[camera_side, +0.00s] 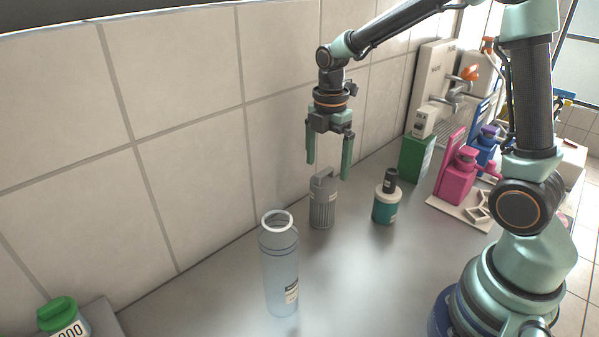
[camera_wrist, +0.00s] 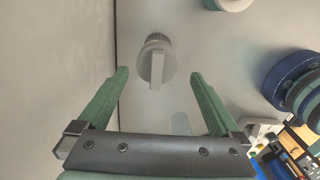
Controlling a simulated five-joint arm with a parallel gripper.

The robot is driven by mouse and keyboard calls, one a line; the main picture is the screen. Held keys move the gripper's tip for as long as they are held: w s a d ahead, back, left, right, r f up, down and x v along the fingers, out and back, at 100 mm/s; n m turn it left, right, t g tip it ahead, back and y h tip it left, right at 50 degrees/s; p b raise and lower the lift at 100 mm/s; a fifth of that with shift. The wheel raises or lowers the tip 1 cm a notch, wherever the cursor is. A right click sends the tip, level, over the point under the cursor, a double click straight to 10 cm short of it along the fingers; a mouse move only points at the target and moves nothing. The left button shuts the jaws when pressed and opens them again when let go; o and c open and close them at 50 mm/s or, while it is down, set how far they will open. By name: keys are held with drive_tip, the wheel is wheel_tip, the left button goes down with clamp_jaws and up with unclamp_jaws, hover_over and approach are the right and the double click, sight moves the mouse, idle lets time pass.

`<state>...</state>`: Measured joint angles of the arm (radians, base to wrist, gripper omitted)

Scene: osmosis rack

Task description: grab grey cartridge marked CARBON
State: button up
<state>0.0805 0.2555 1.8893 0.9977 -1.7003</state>
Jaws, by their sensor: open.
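The grey cartridge (camera_side: 322,204) stands upright on the metal counter near the tiled wall, with a ribbed body, a handle on top and a small label too small to read. My gripper (camera_side: 328,170) hangs above it, pointing down, with its two green fingers apart and nothing between them. In the wrist view the cartridge (camera_wrist: 156,62) shows from above, its handle bar toward me. It lies just beyond the fingertips of my gripper (camera_wrist: 157,76), roughly midway between them sideways. The fingers do not touch it.
A clear bottle (camera_side: 280,265) stands in front of the cartridge to the left. A teal jar with a black top (camera_side: 386,200) stands to its right. A green box (camera_side: 417,157) and pink bottle (camera_side: 459,178) are farther right. The tiled wall (camera_side: 190,140) runs close behind.

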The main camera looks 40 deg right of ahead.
sight(324, 184)
drive_tip(key=shift+w+a+f, duration=0.1)
drive_tip(key=shift+f, duration=1.55)
drive_tip(key=shift+w+f, duration=0.1)
drive_tip(key=shift+f, duration=1.55)
clamp_jaws()
